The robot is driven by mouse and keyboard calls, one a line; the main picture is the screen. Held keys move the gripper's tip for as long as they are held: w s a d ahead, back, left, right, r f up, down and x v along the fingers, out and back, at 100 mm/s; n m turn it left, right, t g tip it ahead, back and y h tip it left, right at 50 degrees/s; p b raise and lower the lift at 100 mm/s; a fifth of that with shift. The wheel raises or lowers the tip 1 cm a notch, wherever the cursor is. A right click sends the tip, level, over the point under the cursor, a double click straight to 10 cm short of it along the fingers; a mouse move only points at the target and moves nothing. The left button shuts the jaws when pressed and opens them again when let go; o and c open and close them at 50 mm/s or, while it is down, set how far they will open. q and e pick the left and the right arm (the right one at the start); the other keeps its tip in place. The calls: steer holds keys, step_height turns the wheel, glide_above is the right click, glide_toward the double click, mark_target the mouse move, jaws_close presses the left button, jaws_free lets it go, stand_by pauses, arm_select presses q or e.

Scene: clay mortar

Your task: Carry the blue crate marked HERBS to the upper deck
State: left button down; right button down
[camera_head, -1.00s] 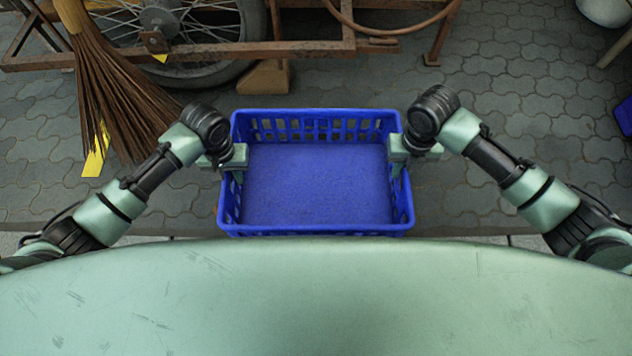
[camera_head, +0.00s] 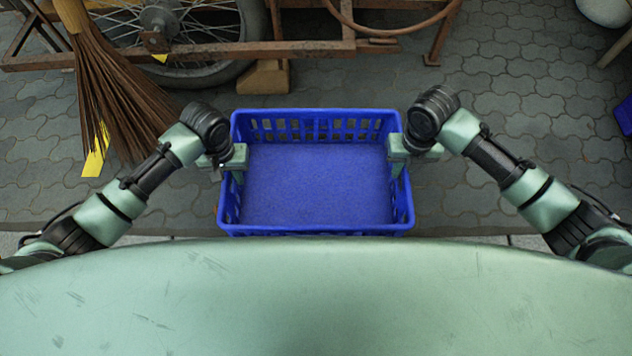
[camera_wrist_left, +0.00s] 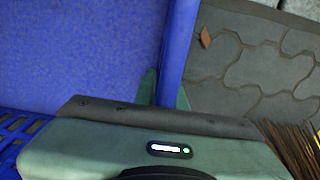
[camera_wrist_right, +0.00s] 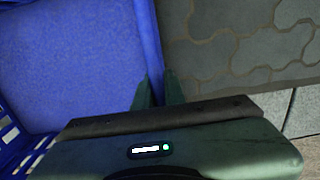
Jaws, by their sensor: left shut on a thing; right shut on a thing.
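The blue crate (camera_head: 318,185) is empty, with slotted walls, and sits level between my two arms in the head view. No HERBS marking shows on the sides I can see. My left gripper (camera_head: 237,168) is shut on the crate's left wall. In the left wrist view its fingers straddle the blue wall (camera_wrist_left: 178,50). My right gripper (camera_head: 398,165) is shut on the crate's right wall. In the right wrist view its fingers pinch the wall (camera_wrist_right: 152,50). No upper deck can be made out.
A twig broom (camera_head: 115,95) leans at the left beside a rusty cart frame (camera_head: 200,52) with a spoked wheel (camera_head: 165,25). A wooden chock (camera_head: 265,77) lies beside the wheel. Grey paving (camera_head: 530,95) is clear at the right. Another blue object (camera_head: 625,116) shows at the right edge.

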arm_select(q)
steer(key=shift+r, duration=0.15)
arm_select(e)
steer(key=shift+r, duration=0.15)
